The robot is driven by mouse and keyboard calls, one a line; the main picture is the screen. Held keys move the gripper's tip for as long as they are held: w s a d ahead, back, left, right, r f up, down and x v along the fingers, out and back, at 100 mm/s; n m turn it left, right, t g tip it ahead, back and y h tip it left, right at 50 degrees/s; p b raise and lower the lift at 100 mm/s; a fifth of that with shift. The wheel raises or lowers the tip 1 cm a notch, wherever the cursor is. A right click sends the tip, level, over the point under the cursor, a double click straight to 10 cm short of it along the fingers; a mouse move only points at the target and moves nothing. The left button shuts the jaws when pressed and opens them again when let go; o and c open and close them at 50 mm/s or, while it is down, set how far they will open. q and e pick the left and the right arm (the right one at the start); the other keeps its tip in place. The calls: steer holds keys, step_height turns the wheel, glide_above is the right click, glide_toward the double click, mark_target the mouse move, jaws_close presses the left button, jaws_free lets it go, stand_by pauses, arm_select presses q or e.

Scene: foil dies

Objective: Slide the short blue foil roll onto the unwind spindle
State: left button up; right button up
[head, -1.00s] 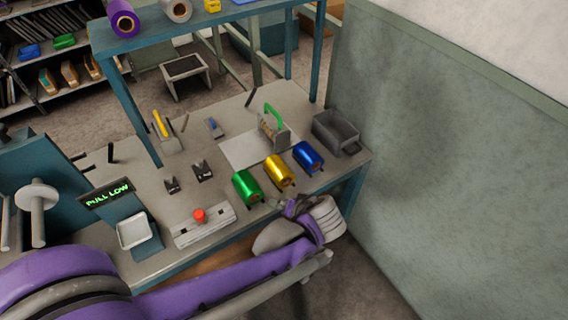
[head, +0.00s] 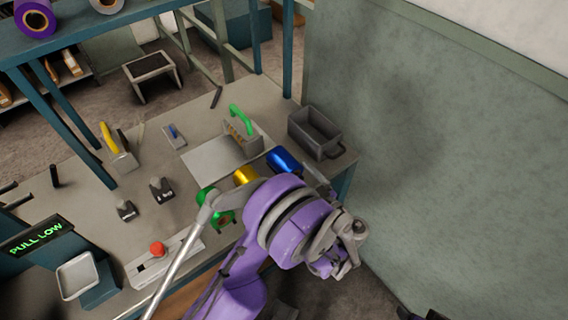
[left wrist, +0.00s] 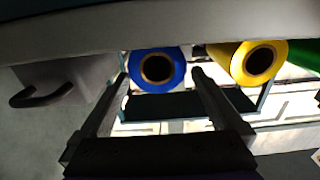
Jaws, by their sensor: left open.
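The short blue foil roll (head: 283,160) lies on the bench, right of the yellow roll (head: 246,175); my arm partly covers the rolls. In the left wrist view, which looks upside down, the blue roll's end (left wrist: 141,72) with its dark core hole faces the camera. My left gripper (left wrist: 160,77) is open, its two fingers on either side of that end in the picture; I cannot tell whether they touch it. In the head view the left gripper (head: 320,184) is mostly hidden by my purple wrist. The unwind spindle is not in view now. My right gripper is not in view.
A green roll (head: 222,218) lies left of the yellow one. A grey bin (head: 322,142) stands close right of the blue roll, near the wall. Behind the rolls is a green-handled tool (head: 240,119). A red button (head: 157,249) sits at the front left.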

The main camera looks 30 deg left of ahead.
mark_target(285, 163)
arm_select(q)
steer(key=x, duration=0.6)
steer(key=shift+w+a+f, duration=0.1)
steer(key=shift+w+f, duration=0.1)
steer(key=shift+f, duration=0.15)
steer(key=c, duration=1.5)
